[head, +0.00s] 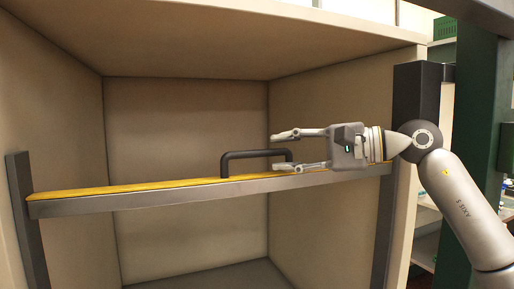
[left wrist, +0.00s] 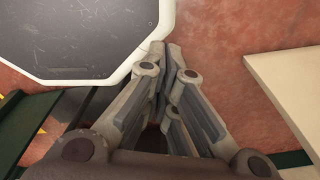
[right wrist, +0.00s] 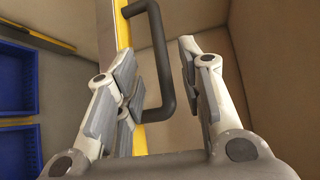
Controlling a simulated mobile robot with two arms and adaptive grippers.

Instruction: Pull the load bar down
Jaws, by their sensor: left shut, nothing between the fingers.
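The load bar (head: 130,200) is a grey metal bar with a yellow top. It spans the front of a large beige box, and its yellow strip also shows in the right wrist view (right wrist: 139,142). A dark handle (head: 252,154) stands on it, right of its middle. My right gripper (head: 274,152) comes in from the right and is open. Its fingers lie either side of the handle's right end, with a gap in the right wrist view (right wrist: 157,58). My left gripper (left wrist: 167,50) shows only in the left wrist view, shut and empty.
Dark posts (head: 30,215) stand at the bar's ends. The box (head: 185,120) is empty around the bar. Blue bins (right wrist: 17,80) show at left in the right wrist view. A dark, white-rimmed panel (left wrist: 75,35) is close to my left gripper.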

